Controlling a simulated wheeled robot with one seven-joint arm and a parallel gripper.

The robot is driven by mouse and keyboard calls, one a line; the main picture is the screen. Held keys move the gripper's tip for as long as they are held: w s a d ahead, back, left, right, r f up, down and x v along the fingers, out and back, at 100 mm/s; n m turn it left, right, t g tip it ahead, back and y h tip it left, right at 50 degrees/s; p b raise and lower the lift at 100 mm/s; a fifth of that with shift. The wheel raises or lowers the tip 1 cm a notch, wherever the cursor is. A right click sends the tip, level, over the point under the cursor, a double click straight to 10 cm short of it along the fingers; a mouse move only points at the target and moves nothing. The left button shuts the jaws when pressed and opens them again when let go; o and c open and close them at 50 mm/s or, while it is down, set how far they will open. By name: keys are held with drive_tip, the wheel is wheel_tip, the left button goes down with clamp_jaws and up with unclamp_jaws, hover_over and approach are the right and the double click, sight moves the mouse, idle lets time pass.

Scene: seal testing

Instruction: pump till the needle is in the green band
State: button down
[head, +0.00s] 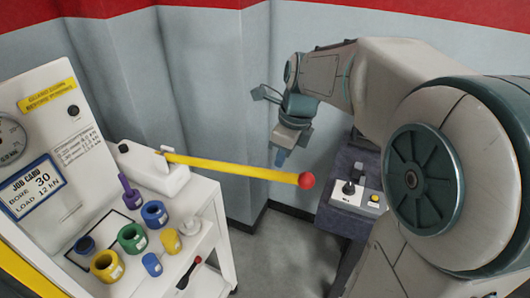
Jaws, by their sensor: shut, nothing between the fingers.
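A yellow pump lever (235,171) runs right from a white pump body (152,172) and ends in a red ball knob (306,180). The lever lies close to level, dipping slightly towards the knob. My gripper (279,158) is shut and empty, pointing down. In the picture its tips are just above the lever, left of the knob; whether they touch it I cannot tell.
The white cart (205,212) carries several coloured rings, such as a green one (132,238), and a purple peg (131,192). A job card (32,187) reads bore 30, load 12 kN. A joystick box (352,192) stands right of the knob. Walls close off the back.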

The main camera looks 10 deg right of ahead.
drive_tip(key=shift+f, duration=0.1)
idle(0.5)
drive_tip(key=s+d+b+x, duration=0.1)
drive_tip(key=b+x, duration=0.3)
drive_tip(key=x, duration=0.3)
drive_tip(key=d+b+x, duration=0.1)
drive_tip(key=b+x, duration=0.4)
drive_tip(key=x, duration=0.3)
drive_tip(key=shift+s+d+f+b, duration=0.3)
drive_tip(key=shift+s+d+f, duration=0.1)
drive_tip(key=shift+s+d, duration=0.15)
drive_tip(key=r+p, duration=0.8)
drive_tip(key=r, duration=0.1)
drive_tip(key=r+p, duration=0.4)
drive_tip(key=shift+w+a+r+p, duration=0.15)
drive_tip(key=shift+a+r+p, duration=0.1)
drive_tip(key=shift+a+p, duration=0.05)
drive_tip(key=shift+f, duration=0.15)
